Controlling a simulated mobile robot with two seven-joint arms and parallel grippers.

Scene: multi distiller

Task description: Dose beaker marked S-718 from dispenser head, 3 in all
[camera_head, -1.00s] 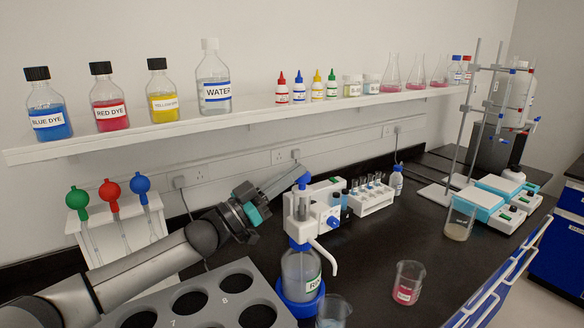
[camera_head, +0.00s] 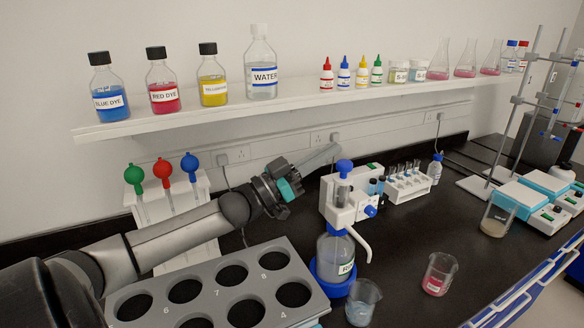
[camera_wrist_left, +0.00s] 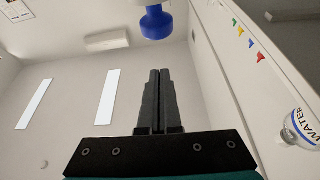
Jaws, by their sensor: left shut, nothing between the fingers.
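The dispenser head is a white bottle-top unit (camera_head: 343,207) with a blue top knob (camera_head: 344,165) and a spout curving down to the right. It sits on a labelled clear bottle (camera_head: 334,255) in a blue holder. A beaker of pale blue liquid (camera_head: 363,303) stands near the spout. A beaker of pink liquid (camera_head: 438,275) stands to its right; its label is unreadable. I cannot tell which beaker is S-718. My left gripper (camera_head: 334,151) is shut and empty, just above the knob. The wrist view shows the shut fingers (camera_wrist_left: 158,74) and the knob (camera_wrist_left: 155,22) apart. My right gripper is out of view.
A grey rack with numbered holes (camera_head: 215,283) stands front left. A pipette stand (camera_head: 200,190) is behind my left arm. A tube rack (camera_head: 407,187), a beaker (camera_head: 497,215) and balances (camera_head: 525,200) are on the right. A shelf (camera_head: 290,103) with bottles runs above.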

